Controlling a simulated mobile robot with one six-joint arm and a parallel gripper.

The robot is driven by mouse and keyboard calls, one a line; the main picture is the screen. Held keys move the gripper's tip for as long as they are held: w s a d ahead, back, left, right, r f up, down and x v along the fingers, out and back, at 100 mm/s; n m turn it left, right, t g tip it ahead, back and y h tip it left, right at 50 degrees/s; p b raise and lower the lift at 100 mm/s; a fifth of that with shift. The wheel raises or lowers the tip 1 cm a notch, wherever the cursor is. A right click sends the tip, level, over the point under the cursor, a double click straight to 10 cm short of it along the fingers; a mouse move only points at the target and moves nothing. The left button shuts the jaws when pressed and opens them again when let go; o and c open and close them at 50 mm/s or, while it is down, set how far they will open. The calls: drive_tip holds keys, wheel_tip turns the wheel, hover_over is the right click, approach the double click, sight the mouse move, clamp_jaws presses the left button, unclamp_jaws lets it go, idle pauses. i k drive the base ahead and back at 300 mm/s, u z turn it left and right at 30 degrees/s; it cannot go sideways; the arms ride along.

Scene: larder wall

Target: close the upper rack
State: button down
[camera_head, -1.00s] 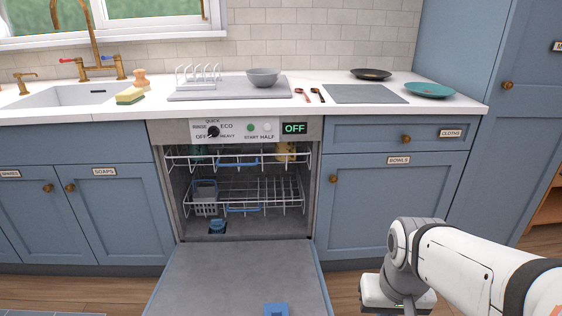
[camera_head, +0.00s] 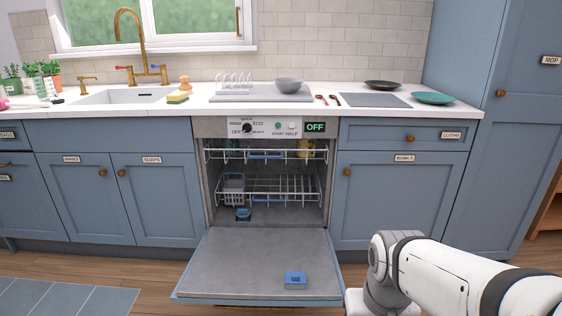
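The dishwasher stands open, its door (camera_head: 262,262) folded down flat towards me. The upper rack (camera_head: 266,155) is a white wire rack with a blue handle at its front, high in the tub. It looks to be inside the tub or nearly so; I cannot tell exactly how far out it sits. A yellowish item (camera_head: 305,147) and a green item (camera_head: 232,148) are in it. The lower rack (camera_head: 285,188) is below, with a grey cutlery basket (camera_head: 234,187). My white arm reaches in at the lower right, but its gripper end cannot be made out.
A blue dispenser piece (camera_head: 295,280) is on the inner face of the lowered door, which juts into the floor space. Cabinets flank the dishwasher. A grey bowl (camera_head: 289,86) and a teal plate (camera_head: 432,98) are on the counter.

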sight(249, 156)
drive_tip(key=u, duration=0.05)
drive_tip(key=i, duration=1)
drive_tip(key=u, duration=0.05)
